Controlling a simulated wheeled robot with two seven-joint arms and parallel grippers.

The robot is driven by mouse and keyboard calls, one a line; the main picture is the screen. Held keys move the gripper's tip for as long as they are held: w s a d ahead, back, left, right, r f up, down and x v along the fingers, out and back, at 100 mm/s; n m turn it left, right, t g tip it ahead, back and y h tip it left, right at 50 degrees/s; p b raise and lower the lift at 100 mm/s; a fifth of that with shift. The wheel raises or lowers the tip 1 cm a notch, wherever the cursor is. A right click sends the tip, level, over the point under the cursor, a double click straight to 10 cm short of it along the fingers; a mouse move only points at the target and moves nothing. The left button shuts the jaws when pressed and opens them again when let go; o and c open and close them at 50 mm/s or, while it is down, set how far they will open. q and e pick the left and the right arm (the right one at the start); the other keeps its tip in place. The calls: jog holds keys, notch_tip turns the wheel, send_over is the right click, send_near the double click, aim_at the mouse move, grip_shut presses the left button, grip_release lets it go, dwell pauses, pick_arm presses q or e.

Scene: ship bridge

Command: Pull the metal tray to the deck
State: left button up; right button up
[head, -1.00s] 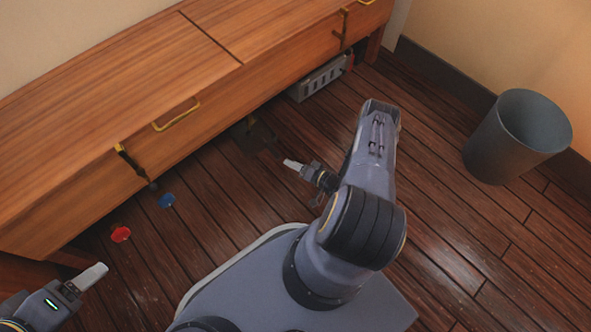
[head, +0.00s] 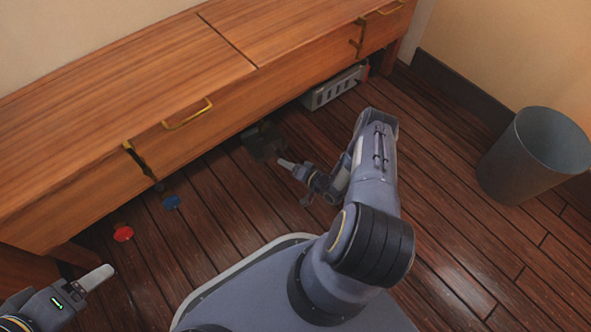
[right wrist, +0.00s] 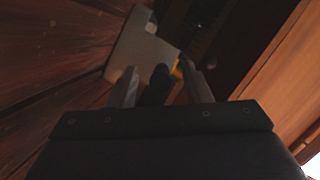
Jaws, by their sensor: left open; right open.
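A dark, flat, square-looking thing, which may be the metal tray (head: 263,140), lies on the floor at the cabinet's lower edge in the head view; part of it is in shadow. In the right wrist view a grey flat plate, likely the same tray (right wrist: 140,45), lies just beyond the fingers. My right gripper (head: 287,164) is open, close to the tray's near right side; its two fingers (right wrist: 162,87) stand apart in the wrist view, with a dark shape between them that I cannot identify. My left gripper (head: 95,278) is open and empty at the lower left.
A wooden cabinet (head: 120,80) with yellow handles runs across the back, with a low gap beneath. A grey slotted box (head: 333,88) sits under it. A grey bin (head: 535,155) stands right. Floor between is clear.

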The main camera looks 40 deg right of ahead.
jog(key=shift+w, duration=0.15)
jog(key=shift+c, duration=0.2)
grip_shut()
